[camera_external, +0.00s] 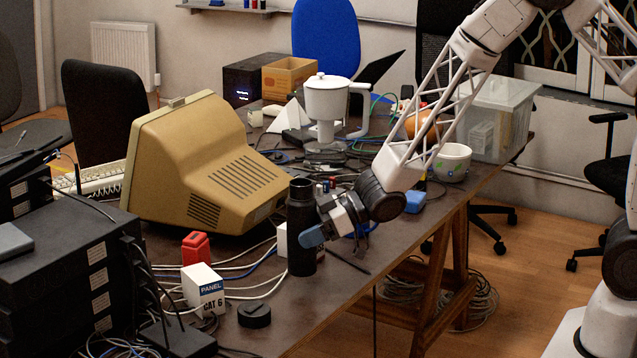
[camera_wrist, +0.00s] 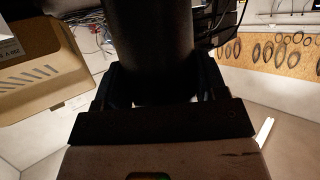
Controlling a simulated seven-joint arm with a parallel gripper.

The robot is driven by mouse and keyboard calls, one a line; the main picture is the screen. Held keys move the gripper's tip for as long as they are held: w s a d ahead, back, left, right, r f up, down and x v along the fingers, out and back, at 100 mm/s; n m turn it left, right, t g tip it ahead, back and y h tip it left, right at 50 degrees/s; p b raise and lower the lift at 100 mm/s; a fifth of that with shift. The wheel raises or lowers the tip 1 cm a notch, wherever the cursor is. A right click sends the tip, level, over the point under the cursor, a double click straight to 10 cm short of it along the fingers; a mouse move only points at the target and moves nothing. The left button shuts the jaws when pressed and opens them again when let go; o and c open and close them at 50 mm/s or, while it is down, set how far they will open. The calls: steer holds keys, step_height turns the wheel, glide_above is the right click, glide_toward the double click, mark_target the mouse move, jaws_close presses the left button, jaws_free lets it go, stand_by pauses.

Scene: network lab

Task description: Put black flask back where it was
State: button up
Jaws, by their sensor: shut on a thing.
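The black flask (camera_external: 301,245) is a tall dark cylinder, upright at the near part of the table, right of the beige monitor. My gripper (camera_external: 318,232) reaches it from the right and is shut on its body. In the wrist view the flask (camera_wrist: 150,45) fills the top middle, between the two fingers of my gripper (camera_wrist: 155,88). The flask's mouth is open at the top, and a round black cap (camera_external: 254,315) lies apart from it on the table. I cannot tell whether the flask's base touches the table.
A beige monitor (camera_external: 205,165) stands close left of the flask. A white bowl (camera_external: 449,162) and a blue object (camera_external: 414,202) are farther right. The table's right edge is near.

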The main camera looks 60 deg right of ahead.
steer(key=shift+w+a+f, duration=0.1)
steer(key=shift+w+a, duration=0.1)
steer(key=shift+w, duration=0.6)
steer(key=shift+w+a, duration=0.25)
steer(key=shift+w, duration=0.5)
steer(key=shift+w+a+f, duration=0.1)
steer(key=shift+w+a, duration=0.1)
steer(key=shift+w, duration=0.6)
steer(key=shift+f, duration=1.75)
steer(key=o, duration=1.3)
steer(key=shift+f, duration=0.15)
steer(key=v, duration=1.2)
